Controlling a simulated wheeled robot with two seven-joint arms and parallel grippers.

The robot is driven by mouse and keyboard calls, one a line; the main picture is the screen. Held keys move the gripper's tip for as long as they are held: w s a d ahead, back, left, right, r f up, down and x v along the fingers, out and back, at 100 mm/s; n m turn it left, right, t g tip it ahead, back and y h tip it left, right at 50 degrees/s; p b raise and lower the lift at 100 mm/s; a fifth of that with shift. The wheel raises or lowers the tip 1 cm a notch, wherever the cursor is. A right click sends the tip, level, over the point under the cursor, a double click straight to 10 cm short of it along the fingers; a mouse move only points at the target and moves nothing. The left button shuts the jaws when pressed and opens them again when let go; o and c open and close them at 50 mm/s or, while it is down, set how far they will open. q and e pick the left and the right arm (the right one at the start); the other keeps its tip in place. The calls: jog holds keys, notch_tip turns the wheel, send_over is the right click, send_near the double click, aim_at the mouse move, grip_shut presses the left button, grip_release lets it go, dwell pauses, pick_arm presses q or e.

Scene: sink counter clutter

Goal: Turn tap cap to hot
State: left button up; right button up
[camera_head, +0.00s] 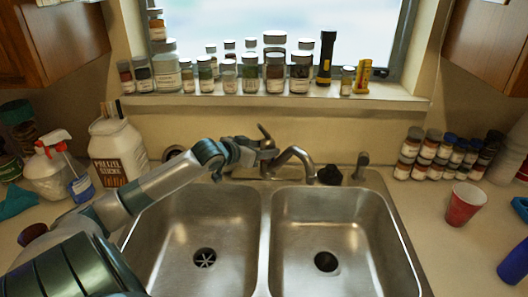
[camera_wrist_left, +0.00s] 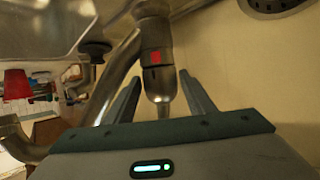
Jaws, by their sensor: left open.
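The metal tap (camera_head: 297,158) stands behind the double sink, its spout curving to the right. Its cap (camera_wrist_left: 155,58) carries a red mark in the left wrist view, and a narrow metal lever (camera_wrist_left: 162,92) extends from it toward my gripper. In the head view the lever (camera_head: 264,132) rises just above my gripper. My left gripper (camera_head: 268,153) is at the tap, and its arm comes across the left basin. In the left wrist view its two fingers (camera_wrist_left: 162,88) are apart, with the lever between them. I cannot tell whether either finger touches. My right gripper is in no view.
A black stopper (camera_head: 330,175) and a small metal fixture (camera_head: 361,166) stand right of the tap. A pretzel jar (camera_head: 117,152) stands left, a red cup (camera_head: 463,204) right. Both basins are empty.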

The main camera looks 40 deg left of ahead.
pick_arm(q)
jog(key=c, duration=0.8)
jog(key=shift+f+m+h, duration=0.1)
jog(key=shift+m+h, duration=0.4)
jog(key=shift+a, duration=0.1)
jog(key=shift+f+m+h+b, duration=0.25)
jog(key=shift+m+h+b, duration=0.55)
jog(key=shift+h+b, duration=0.25)
jog(key=shift+r+g+b, duration=0.15)
jog(key=shift+g+b, duration=0.15)
jog(key=shift+b, duration=0.55)
